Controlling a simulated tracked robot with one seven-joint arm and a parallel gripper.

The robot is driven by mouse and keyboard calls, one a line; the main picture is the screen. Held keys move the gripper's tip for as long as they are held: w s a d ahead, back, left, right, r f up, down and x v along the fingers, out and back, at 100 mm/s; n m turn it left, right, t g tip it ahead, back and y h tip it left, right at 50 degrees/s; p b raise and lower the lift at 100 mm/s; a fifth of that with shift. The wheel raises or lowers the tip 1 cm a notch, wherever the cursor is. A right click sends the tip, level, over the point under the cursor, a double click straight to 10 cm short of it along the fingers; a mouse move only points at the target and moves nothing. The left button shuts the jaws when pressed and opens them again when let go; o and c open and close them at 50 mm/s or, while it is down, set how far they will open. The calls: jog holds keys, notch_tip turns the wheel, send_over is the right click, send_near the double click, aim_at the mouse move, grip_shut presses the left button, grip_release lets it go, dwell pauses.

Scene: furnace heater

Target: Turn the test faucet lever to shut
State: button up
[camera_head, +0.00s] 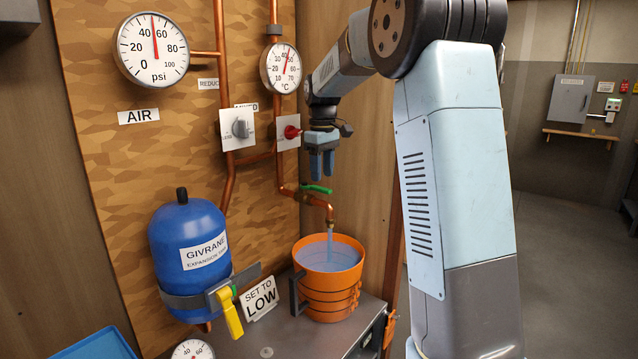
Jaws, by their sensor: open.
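The test faucet (330,212) is a copper spout on the board's right side, with a green lever (316,188) on top. The lever lies roughly level, along the pipe. Water runs from the spout into an orange bucket (325,291), which holds water. My gripper (321,174) points down with its blue fingers just above the lever in the picture. It is open and holds nothing. I cannot tell whether the fingertips touch the lever.
A red knob (291,132) and a grey knob (240,129) sit on plates left of my gripper. A blue expansion tank (188,245) with a yellow lever (229,312) stands left of the bucket. Copper pipes and gauges, including the °C gauge (281,68), line the board.

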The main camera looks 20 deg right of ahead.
aim_at(320, 188)
jog(key=shift+f, duration=1.9)
grip_shut()
jog(key=shift+a, duration=0.4)
